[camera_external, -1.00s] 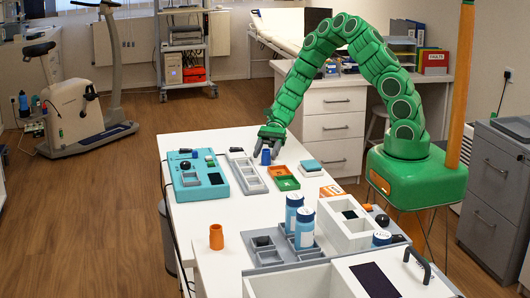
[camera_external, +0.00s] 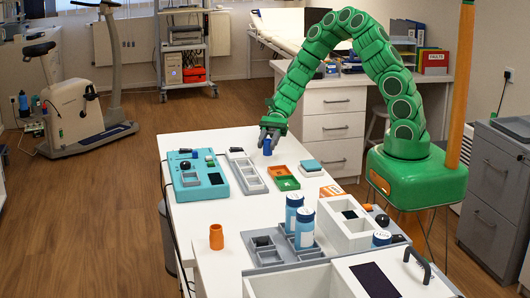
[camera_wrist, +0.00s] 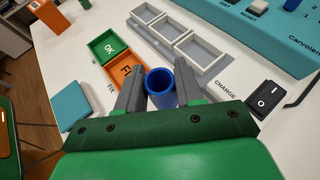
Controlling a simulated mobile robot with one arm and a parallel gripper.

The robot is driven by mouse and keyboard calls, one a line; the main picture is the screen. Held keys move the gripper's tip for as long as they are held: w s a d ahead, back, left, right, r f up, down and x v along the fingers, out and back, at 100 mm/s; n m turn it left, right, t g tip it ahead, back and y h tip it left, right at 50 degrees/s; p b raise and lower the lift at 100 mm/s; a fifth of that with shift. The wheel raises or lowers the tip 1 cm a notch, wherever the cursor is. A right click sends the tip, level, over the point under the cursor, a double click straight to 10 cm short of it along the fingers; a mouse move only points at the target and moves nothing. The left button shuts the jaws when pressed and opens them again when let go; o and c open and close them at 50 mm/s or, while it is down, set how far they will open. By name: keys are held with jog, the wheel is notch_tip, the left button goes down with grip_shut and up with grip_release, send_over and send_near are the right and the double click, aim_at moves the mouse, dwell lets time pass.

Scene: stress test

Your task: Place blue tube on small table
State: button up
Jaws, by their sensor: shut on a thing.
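The blue tube (camera_external: 267,147) is short and open at its top. My gripper (camera_external: 270,138) is shut on it and holds it slightly tilted, seemingly a little above the white table (camera_external: 222,215). In the wrist view the tube (camera_wrist: 160,100) sits between the two grey fingers of my gripper (camera_wrist: 160,92), and its hollow inside shows. Its lower end is hidden there. I cannot tell which surface is the small table; the white one under my gripper is a long worktop.
Left of the tube are a grey three-compartment tray (camera_external: 246,173) and a teal device (camera_external: 200,178). Green and orange bins (camera_external: 283,178) lie just in front. An orange cup (camera_external: 216,237) and blue bottles (camera_external: 304,228) stand nearer the camera. Bare tabletop lies around the cup.

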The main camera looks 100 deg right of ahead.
jog(key=s+a+r, duration=0.2)
jog(key=s+r, duration=0.2)
jog(key=s, duration=0.2)
jog(key=s+a+r, duration=0.2)
jog(key=s+r, duration=0.3)
jog(key=s, duration=0.1)
jog(key=shift+s+a, duration=0.25)
jog(key=shift+s, duration=0.05)
jog(key=shift+w, duration=0.15)
